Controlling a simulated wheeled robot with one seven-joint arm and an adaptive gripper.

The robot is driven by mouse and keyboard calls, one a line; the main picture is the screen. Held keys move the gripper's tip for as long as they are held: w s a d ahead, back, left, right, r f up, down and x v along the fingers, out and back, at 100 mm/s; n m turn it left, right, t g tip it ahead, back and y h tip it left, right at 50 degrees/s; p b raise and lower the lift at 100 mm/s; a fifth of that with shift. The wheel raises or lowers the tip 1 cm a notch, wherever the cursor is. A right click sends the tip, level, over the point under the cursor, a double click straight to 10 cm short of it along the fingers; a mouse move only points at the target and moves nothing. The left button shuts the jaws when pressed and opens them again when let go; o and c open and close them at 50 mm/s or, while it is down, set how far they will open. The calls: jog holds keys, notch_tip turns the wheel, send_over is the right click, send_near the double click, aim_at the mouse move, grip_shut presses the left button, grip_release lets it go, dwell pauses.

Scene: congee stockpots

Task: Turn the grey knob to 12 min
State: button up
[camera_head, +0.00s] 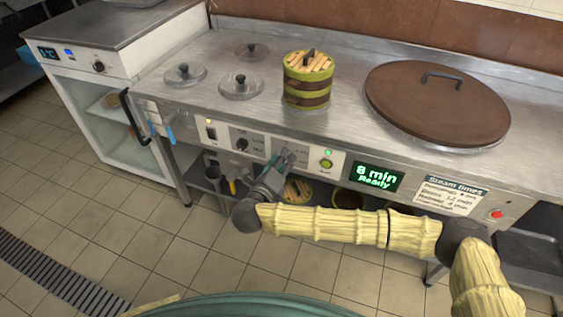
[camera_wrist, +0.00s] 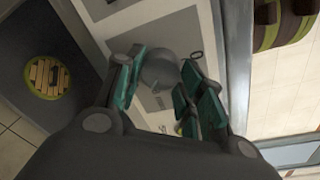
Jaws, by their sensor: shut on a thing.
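My gripper (camera_head: 282,160) reaches the front panel of the steel counter from below. In the wrist view its two teal-padded fingers (camera_wrist: 163,72) are shut around the round grey knob (camera_wrist: 160,68), one on each side. In the head view the gripper hides the knob and most of its dial marks. The display (camera_head: 375,177) to the right reads "8 min Ready" in green.
A green-lit button (camera_head: 326,164) sits just right of my gripper, and a black knob (camera_head: 242,145) just left. A steam-times card (camera_head: 450,196) and red button (camera_head: 496,214) are farther right. A steamer basket (camera_head: 307,80) and brown lid (camera_head: 437,103) stand on the counter.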

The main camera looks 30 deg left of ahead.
jog(key=shift+m+y+b, duration=0.6)
jog(key=shift+m+b, duration=1.1)
jog(key=shift+m, duration=2.1)
jog(key=o, duration=1)
jog(key=v, duration=1.2)
jog(key=shift+d, duration=0.15)
